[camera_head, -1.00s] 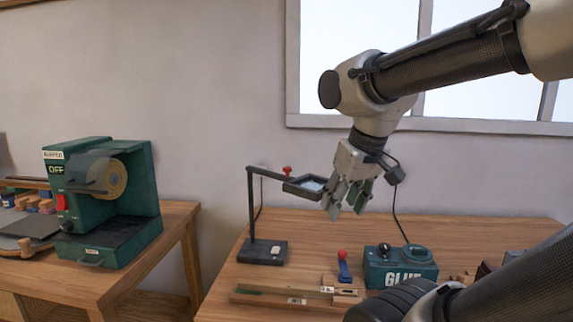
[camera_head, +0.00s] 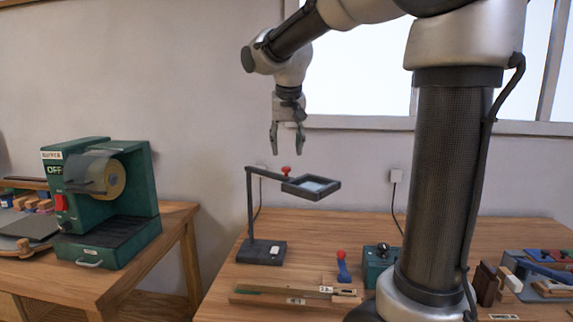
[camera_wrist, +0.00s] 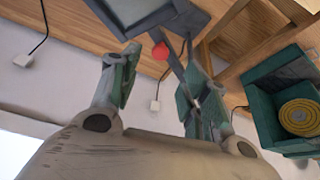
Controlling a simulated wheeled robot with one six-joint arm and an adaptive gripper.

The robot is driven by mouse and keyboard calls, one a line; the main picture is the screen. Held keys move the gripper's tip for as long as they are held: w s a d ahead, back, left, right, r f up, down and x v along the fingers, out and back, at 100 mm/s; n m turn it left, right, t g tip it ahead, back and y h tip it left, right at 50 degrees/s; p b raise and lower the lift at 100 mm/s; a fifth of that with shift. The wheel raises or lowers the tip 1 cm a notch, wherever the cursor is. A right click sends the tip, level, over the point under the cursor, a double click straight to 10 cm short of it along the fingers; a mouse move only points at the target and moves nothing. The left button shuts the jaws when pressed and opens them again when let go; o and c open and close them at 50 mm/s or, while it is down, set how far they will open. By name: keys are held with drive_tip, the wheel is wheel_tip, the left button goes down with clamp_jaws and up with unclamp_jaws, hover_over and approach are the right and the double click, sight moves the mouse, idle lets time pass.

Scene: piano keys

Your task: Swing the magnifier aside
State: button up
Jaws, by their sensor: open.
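The magnifier (camera_head: 311,188) is a dark square frame with a pale lens on a jointed arm, standing on a dark base (camera_head: 262,252) at the workbench's left side. A red knob (camera_head: 286,170) sits on its arm, left of the lens frame. My gripper (camera_head: 287,153) is open and empty, pointing down above the red knob and apart from it. In the wrist view, the red knob (camera_wrist: 160,51) shows between and beyond the fingers (camera_wrist: 157,78), with part of the dark lens frame (camera_wrist: 150,14) above it.
The green buffer machine (camera_head: 105,200) stands on a separate bench at left. A red-topped blue tool (camera_head: 342,266), a wooden piece (camera_head: 295,294) and the glue unit (camera_head: 375,265), partly hidden by my arm, are on the workbench. The window sill (camera_head: 370,122) is behind.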

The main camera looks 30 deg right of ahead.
sight(286, 168)
drive_tip(key=x, duration=0.7)
drive_tip(key=shift+s, duration=0.1)
clamp_jaws()
